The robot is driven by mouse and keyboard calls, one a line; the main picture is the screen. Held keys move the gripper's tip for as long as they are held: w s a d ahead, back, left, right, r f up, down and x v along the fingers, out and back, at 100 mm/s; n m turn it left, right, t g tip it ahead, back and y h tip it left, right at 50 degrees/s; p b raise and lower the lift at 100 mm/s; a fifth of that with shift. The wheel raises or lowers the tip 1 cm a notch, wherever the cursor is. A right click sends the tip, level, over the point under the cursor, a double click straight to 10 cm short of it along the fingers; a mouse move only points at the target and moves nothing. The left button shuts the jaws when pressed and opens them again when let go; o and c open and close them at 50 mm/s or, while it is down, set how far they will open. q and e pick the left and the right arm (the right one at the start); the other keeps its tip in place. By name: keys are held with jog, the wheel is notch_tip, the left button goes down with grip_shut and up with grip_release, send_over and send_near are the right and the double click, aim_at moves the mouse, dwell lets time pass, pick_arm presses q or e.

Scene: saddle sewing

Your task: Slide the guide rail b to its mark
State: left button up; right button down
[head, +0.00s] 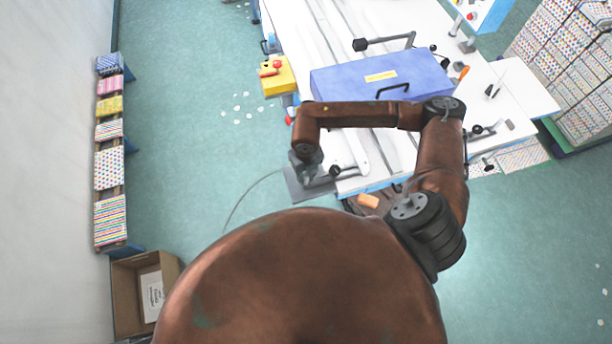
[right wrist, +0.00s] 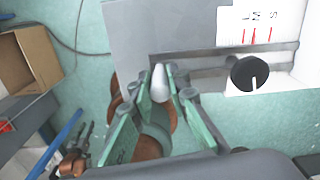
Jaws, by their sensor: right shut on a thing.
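My right gripper (head: 306,168) is at the front left corner of the white sewing table, over a grey plate (head: 296,186). In the right wrist view my right gripper (right wrist: 163,88) has its green fingers closed around a pale rounded grip (right wrist: 159,82). The grip stands at the left end of grey bars, which I take for guide rail b (right wrist: 200,60). A black knob (right wrist: 250,73) with a white line sits on the right of them. Red marks (right wrist: 256,37) lettered L, M and S are on a white label above the knob. My left gripper is out of view.
A blue case (head: 350,80) lies on the table behind my right forearm. A yellow box with red buttons (head: 278,76) stands at the left edge. An open cardboard box (head: 125,290) is on the floor at lower left. Floor left of the table is mostly clear.

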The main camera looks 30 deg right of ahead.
jog(key=shift+d+f+b, duration=0.1)
jog(key=shift+b, duration=0.35)
jog(key=c, duration=1.8)
grip_release()
jog(key=shift+c, duration=0.2)
